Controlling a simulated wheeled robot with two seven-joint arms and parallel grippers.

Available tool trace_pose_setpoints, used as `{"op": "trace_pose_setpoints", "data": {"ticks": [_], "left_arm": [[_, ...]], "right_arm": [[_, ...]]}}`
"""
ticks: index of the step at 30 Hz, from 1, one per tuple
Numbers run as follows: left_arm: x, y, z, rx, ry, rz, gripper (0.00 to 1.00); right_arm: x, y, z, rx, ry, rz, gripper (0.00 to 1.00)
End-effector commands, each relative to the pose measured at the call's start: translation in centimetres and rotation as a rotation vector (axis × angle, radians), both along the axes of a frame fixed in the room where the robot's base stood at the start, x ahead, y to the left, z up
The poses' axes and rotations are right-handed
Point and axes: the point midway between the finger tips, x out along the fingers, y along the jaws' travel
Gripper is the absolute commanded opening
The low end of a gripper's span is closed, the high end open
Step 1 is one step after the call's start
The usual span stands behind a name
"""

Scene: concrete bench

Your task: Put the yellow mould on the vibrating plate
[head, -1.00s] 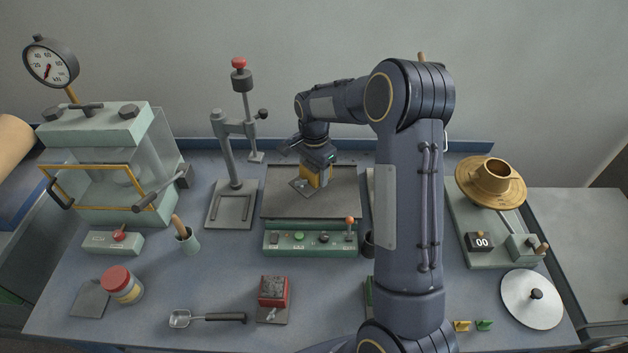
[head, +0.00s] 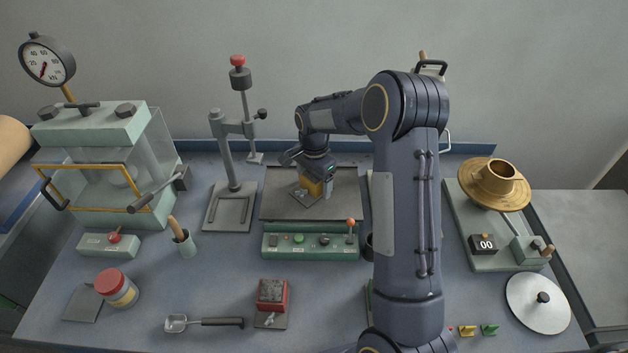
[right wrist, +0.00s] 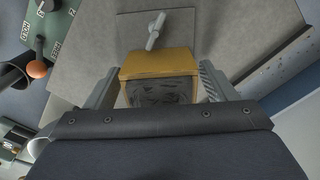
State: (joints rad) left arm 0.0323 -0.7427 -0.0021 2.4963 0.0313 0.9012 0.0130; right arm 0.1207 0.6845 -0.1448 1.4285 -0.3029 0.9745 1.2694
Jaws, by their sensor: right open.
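The yellow mould (head: 314,187) is on the vibrating plate (head: 280,208), the grey steel top of the green unit. In the right wrist view the mould (right wrist: 160,66) shows its yellow edge and a dark, rough fill, with a grey base plate and a wing nut (right wrist: 155,30) beyond it. My right gripper (head: 314,184) is over the plate with its fingers on either side of the mould. In the right wrist view its jaws (right wrist: 160,88) are open, with the mould between them. Small gaps at the fingers are hard to judge. My left gripper is not in view.
A red mould (head: 272,294) stands at the front. The green control panel (head: 310,246) with an orange-knobbed lever (head: 351,224) fronts the plate. A tamping stand (head: 232,205) is to the left, a brass flow table (head: 495,184) to the right. My right arm hides part of the bench.

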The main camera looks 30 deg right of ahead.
Motion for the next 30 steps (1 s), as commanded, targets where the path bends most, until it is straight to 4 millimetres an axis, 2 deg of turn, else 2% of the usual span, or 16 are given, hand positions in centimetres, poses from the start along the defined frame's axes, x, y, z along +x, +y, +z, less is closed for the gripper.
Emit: {"op": "trace_pose_setpoints", "data": {"ticks": [8, 21, 27, 30], "left_arm": [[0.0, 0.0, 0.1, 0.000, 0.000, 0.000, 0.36], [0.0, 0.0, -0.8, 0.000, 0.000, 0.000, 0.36], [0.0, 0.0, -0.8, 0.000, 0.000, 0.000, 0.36], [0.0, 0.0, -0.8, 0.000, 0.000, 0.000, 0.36]], "right_arm": [[0.1, 0.0, 1.2, -0.001, -0.004, 0.000, 0.78], [0.1, 0.0, 10.0, 0.000, -0.005, 0.000, 0.78], [0.0, 0.0, 12.1, 0.000, -0.002, 0.001, 0.78], [-0.8, 0.1, 13.0, 0.014, -0.016, 0.029, 0.78]]}}
